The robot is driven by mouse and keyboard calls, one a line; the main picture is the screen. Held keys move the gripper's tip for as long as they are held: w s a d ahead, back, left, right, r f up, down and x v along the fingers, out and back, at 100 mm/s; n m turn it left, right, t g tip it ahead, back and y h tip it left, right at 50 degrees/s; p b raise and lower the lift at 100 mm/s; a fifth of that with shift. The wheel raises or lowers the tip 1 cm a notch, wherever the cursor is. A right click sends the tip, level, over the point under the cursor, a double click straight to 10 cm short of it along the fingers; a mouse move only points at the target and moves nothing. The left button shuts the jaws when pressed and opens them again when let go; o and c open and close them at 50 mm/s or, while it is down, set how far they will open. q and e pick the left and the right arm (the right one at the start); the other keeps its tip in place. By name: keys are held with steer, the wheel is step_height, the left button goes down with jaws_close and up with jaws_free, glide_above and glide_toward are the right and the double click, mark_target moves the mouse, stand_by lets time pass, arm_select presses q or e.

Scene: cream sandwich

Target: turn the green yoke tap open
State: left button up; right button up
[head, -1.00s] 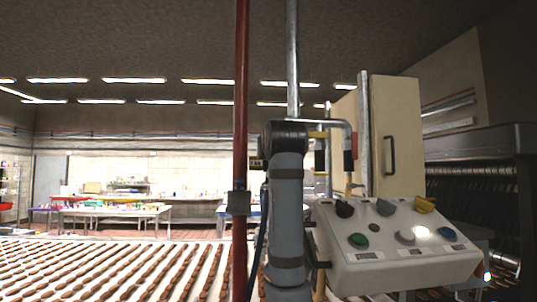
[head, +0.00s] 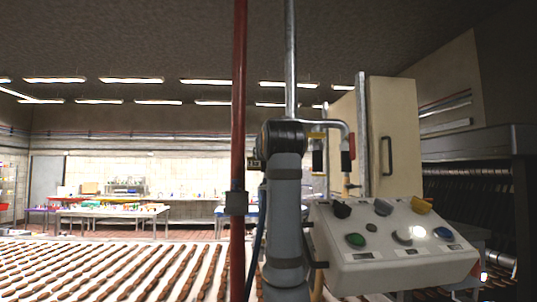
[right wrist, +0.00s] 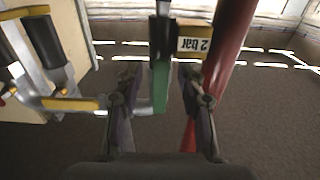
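In the right wrist view a green grip (right wrist: 160,87) hangs from a dark fitting beside a yellow "2 bar" label (right wrist: 195,38). My right gripper (right wrist: 160,105) is open, with one finger on each side of the green grip. A gap shows on both sides, so the fingers look apart from it. In the head view my right arm stands upright in the middle and hides the green tap and gripper. My left gripper is in neither view.
A red pipe (right wrist: 228,55) runs close beside the right finger; it also stands upright in the head view (head: 238,110). Yellow-and-black handles (right wrist: 50,40) are at left. A button panel (head: 390,250) and a beige cabinet (head: 393,135) stand right of my arm.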

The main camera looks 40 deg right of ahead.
steer(key=v, duration=1.2)
